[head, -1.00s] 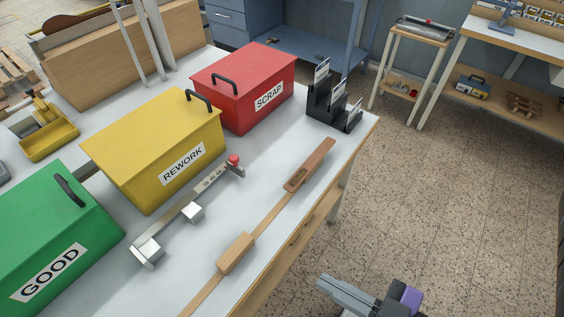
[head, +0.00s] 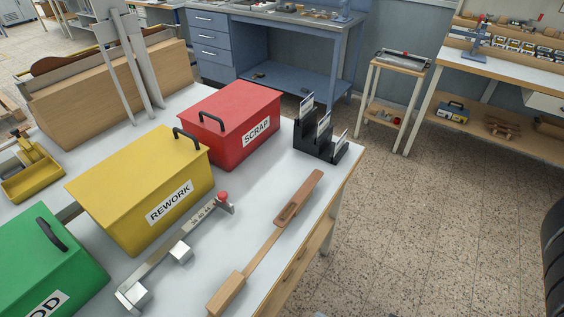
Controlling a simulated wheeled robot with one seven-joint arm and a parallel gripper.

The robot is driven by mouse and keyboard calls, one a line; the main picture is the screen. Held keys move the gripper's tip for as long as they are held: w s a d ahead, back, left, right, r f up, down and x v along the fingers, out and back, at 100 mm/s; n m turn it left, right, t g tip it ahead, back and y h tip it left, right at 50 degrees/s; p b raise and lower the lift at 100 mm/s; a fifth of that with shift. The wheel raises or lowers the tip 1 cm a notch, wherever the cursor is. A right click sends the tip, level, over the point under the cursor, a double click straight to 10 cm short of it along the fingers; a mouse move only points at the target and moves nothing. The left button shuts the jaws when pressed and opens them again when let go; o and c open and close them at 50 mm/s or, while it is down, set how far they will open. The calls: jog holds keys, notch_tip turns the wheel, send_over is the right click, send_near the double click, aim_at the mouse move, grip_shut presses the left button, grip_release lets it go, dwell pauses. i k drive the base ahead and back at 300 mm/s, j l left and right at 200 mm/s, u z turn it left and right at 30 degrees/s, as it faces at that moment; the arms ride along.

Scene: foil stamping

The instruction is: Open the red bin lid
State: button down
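The red bin (head: 232,125), labelled SCRAP, stands on the white-topped table, near its far right part. Its red lid (head: 238,103) is shut and lies flat on top. A black bar handle (head: 211,121) sits on the lid toward its left edge. My gripper is not in view in the head picture, so its opening cannot be seen.
The yellow REWORK bin (head: 140,190) stands to the left of the red bin, and the green bin (head: 50,262) beyond it. A black card holder (head: 318,140) stands to the right. A caliper-like gauge (head: 160,258) and a wooden paddle (head: 267,243) lie in front.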

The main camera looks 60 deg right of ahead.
aim_at(220, 114)
jog(key=i+l, duration=0.1)
jog(key=l, duration=0.4)
jog(key=i+l, duration=0.1)
jog(key=l, duration=0.35)
jog(key=i+l, duration=0.1)
jog(key=l, duration=0.4)
